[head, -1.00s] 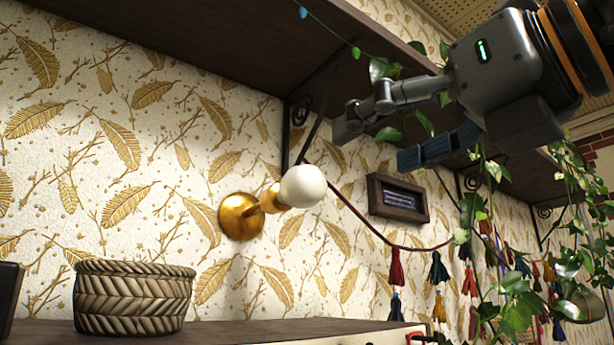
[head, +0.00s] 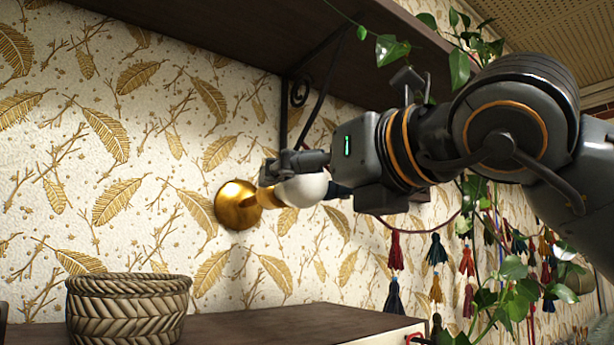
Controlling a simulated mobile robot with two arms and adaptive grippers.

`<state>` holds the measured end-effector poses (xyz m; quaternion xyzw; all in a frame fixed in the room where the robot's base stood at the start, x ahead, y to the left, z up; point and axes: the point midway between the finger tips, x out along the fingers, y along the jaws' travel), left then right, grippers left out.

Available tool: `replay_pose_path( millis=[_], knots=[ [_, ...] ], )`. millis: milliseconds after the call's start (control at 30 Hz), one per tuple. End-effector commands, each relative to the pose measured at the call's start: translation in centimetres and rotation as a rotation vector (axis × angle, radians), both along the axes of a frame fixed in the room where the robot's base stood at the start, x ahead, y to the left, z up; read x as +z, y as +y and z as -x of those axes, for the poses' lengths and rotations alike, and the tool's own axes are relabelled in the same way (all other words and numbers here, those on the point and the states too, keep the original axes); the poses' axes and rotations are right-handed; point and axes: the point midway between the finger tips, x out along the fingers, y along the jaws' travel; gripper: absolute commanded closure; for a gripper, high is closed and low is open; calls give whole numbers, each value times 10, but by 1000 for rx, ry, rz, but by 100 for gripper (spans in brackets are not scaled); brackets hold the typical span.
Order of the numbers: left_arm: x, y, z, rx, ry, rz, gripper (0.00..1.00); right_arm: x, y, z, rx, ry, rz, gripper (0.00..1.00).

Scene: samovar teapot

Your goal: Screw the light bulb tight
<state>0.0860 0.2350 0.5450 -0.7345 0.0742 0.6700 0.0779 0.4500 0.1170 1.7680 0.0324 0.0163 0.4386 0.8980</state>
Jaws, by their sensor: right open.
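The white light bulb (head: 303,190) sits in a brass wall lamp (head: 238,205) with a round gold base on the patterned wall. The bulb points out from the wall, and its upper part is hidden behind a finger. My right gripper (head: 285,172) is open at the bulb, with one finger across its top near the socket. The other finger is mostly hidden behind the bulb, and I cannot tell whether either finger touches the glass. My left gripper is not in view.
A dark shelf (head: 270,35) on a metal bracket (head: 300,95) runs above the lamp. A woven basket (head: 127,310) stands on the cabinet top (head: 270,330) below. Hanging plant leaves (head: 515,285) and colored tassels (head: 395,250) are at the right.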

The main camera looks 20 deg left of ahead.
Motion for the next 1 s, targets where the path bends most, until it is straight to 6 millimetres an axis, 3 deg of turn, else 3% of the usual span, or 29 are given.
replay_pose_path(
  millis=[33,300,667,1000],
  knots=[
    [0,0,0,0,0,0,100,0,0,0,0,0,0,29],
    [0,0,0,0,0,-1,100,0,-1,0,-1,0,0,83],
    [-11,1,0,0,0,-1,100,-2,-1,0,-2,40,-33,83],
    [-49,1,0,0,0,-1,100,-5,-1,0,-2,226,-181,83]
  ],
)
